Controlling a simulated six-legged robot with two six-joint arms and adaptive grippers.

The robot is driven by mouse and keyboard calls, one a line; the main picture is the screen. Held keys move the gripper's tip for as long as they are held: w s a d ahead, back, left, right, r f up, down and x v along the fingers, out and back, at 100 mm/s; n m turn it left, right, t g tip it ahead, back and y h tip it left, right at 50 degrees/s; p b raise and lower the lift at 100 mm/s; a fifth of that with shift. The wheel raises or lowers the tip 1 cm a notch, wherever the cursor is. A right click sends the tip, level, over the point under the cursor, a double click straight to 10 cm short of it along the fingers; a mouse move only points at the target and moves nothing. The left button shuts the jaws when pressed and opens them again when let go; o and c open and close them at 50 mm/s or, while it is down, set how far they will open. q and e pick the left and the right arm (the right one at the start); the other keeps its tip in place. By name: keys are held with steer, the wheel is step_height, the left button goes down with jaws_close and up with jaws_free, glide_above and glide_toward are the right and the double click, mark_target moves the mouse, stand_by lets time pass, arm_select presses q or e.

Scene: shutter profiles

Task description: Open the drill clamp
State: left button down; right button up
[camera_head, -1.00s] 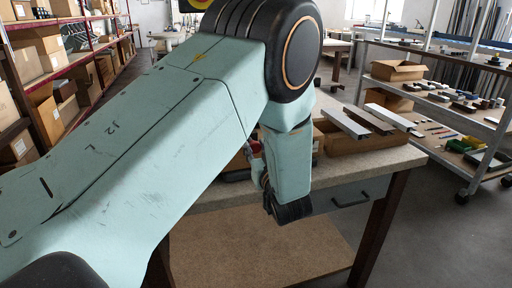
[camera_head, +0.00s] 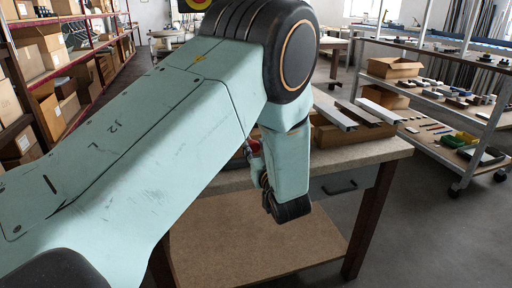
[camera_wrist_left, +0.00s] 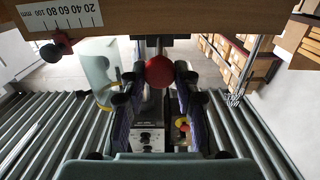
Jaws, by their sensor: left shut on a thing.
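In the left wrist view, my left gripper (camera_wrist_left: 158,80) has its two dark, ribbed fingers on either side of a round red knob (camera_wrist_left: 159,72), and it is shut on this knob. The knob sits in front of a metal post below a wooden beam. I take it to be the drill clamp's handle knob; the rest of the clamp is mostly hidden. In the head view, my left arm covers the gripper and the clamp. Only a small red part (camera_head: 253,147) shows beside the arm above the bench. My right gripper is not in view.
Grey rollers (camera_wrist_left: 40,125) run along both sides in the wrist view. A wooden fence with a millimetre scale (camera_wrist_left: 62,15) and a second, dark-red knob (camera_wrist_left: 58,44) are at upper left. In the head view, profiles (camera_head: 335,112) lie over a box on the workbench (camera_head: 385,150).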

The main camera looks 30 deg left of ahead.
arm_select(q)
steer(key=shift+s+f, duration=0.1)
steer(key=shift+f, duration=0.2)
steer(key=c, duration=1.3)
jaws_free()
steer(key=shift+d, duration=0.1)
steer(key=shift+c, duration=0.2)
steer(key=o, duration=0.3)
steer(key=shift+s+d+r, duration=0.1)
steer(key=shift+d+r, duration=0.05)
steer(key=shift+r, duration=0.1)
steer(key=shift+o, duration=0.3)
steer(key=shift+a+f, duration=0.1)
steer(key=shift+a, duration=0.15)
step_height(320, 180, up, 10)
